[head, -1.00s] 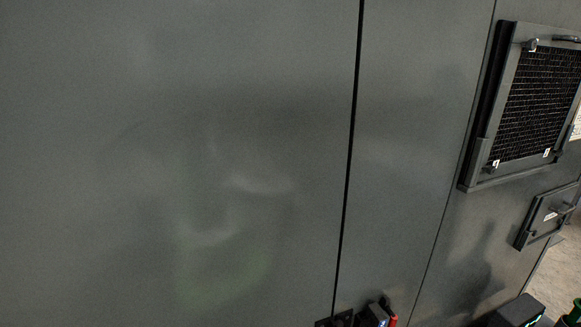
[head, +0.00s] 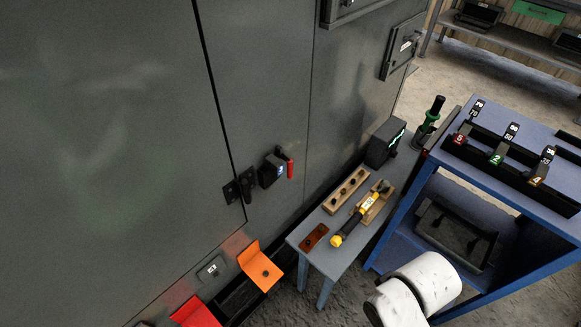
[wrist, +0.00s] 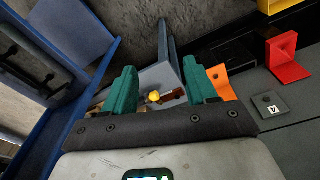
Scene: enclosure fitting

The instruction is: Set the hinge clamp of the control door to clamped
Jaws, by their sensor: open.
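The grey cabinet front (head: 110,130) fills the left of the head view, split by dark vertical seams. Low on one seam sits a black hinge-like fitting (head: 239,187).
A small grey-blue table (head: 312,263) stands against the cabinet, holding a yellow-black tool (head: 361,218) and wooden blocks. A blue bench (head: 529,130) with numbered items is at right. Orange (head: 259,267) and red brackets (head: 196,312) sit low along the cabinet.

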